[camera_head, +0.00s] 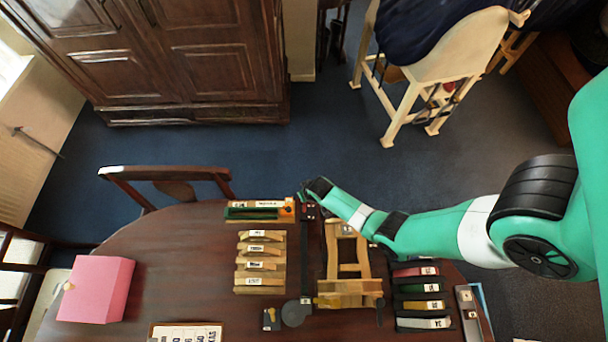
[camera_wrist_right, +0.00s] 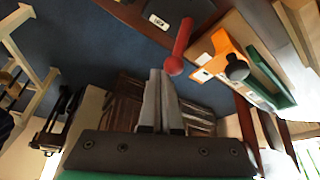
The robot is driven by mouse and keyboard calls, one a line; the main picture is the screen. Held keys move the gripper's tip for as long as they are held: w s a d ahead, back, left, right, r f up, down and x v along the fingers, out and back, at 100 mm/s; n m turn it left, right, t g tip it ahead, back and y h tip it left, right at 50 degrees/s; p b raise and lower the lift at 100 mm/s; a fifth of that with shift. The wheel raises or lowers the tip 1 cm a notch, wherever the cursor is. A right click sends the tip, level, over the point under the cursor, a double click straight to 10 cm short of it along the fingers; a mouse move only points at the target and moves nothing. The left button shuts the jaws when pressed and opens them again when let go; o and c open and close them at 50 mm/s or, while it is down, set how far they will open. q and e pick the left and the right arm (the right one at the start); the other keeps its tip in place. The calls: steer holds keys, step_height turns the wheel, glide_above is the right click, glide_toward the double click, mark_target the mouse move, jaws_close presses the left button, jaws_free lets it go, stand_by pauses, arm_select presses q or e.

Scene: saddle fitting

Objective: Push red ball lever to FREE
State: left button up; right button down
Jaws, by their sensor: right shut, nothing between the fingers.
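The red ball lever (camera_wrist_right: 180,48) shows in the right wrist view as a red stem ending in a ball, beside a dark block with a white label (camera_wrist_right: 158,22) whose text is hard to read. My right gripper (camera_wrist_right: 161,76) is shut and empty, with its fingertips just left of the red ball; I cannot tell whether they touch. In the head view my right gripper (camera_head: 305,194) is at the far end of the dark rail (camera_head: 298,270), and the lever is mostly hidden there. My left gripper is not in view.
An orange piece (camera_wrist_right: 224,52) with a dark knob and a green bar stand close right of the lever. In the head view, a wooden frame (camera_head: 331,250), labelled wooden blocks (camera_head: 260,264) and a rack of coloured blocks (camera_head: 421,296) crowd the table. A pink box (camera_head: 95,289) stands left.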

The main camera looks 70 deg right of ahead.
steer(key=shift+a, duration=0.1)
steer(key=shift+s+a, duration=0.15)
steer(key=shift+a, duration=0.2)
steer(key=shift+s+a+p, duration=0.1)
steer(key=shift+a+p, duration=0.1)
steer(key=shift+p, duration=0.1)
steer(key=shift+s+a, duration=0.1)
steer(key=shift+a, duration=0.15)
steer(key=shift+s+a+f+p, duration=0.15)
steer(key=shift+s+a+p, duration=0.2)
steer(key=shift+a, duration=0.55)
steer(key=shift+w+d, duration=0.3)
steer(key=shift+d, duration=0.4)
step_height(320, 180, up, 8)
steer(key=p, duration=0.6)
steer(key=shift+f, duration=0.25)
steer(key=shift+f, duration=0.1)
